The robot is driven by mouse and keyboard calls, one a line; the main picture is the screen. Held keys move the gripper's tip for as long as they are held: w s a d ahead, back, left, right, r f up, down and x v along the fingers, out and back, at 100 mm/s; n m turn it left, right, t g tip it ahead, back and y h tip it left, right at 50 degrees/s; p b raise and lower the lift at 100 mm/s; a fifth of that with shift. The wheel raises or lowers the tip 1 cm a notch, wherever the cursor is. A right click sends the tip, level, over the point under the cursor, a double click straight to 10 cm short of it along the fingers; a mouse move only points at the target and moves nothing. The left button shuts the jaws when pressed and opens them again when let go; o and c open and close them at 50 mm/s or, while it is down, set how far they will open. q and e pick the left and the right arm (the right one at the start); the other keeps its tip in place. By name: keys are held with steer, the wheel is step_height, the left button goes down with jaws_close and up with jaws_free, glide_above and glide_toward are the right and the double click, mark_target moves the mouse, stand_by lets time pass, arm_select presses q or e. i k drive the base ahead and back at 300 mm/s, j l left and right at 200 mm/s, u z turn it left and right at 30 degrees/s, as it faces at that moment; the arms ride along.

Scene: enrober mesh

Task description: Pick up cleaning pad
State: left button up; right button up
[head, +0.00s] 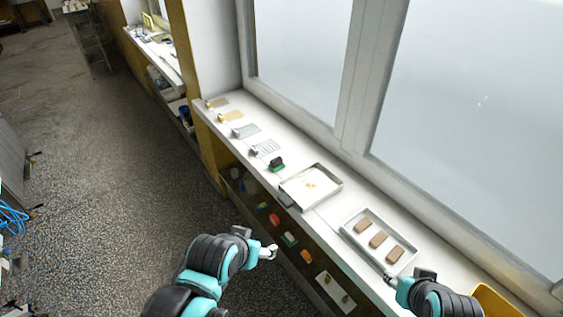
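I cannot tell for sure which item is the cleaning pad. A small dark block with a green part (277,164) sits on the white ledge left of a shallow tray and may be it. Small red (274,220), green-and-white (290,239) and orange (306,256) items lie on the lower shelf. My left gripper (269,252) is in front of the lower shelf, close to these items in the picture. My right gripper (390,278) is at the near edge of the tray of brown blocks. The fingers of both are too small to read.
A shallow tray (331,190) with pale residue and a metal tray (350,237) holding brown blocks (379,240) stand on the ledge (432,262). Mesh-like grey pieces (245,131) lie farther left. A yellow container (496,300) is at bottom right.

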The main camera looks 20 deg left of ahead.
mark_target(276, 164)
steer(key=i+j+z, duration=0.3)
steer(key=j+z, duration=0.25)
steer(key=j, duration=0.2)
steer(key=i+j+z, duration=0.15)
steer(key=j+z, duration=0.4)
steer(key=j, duration=0.3)
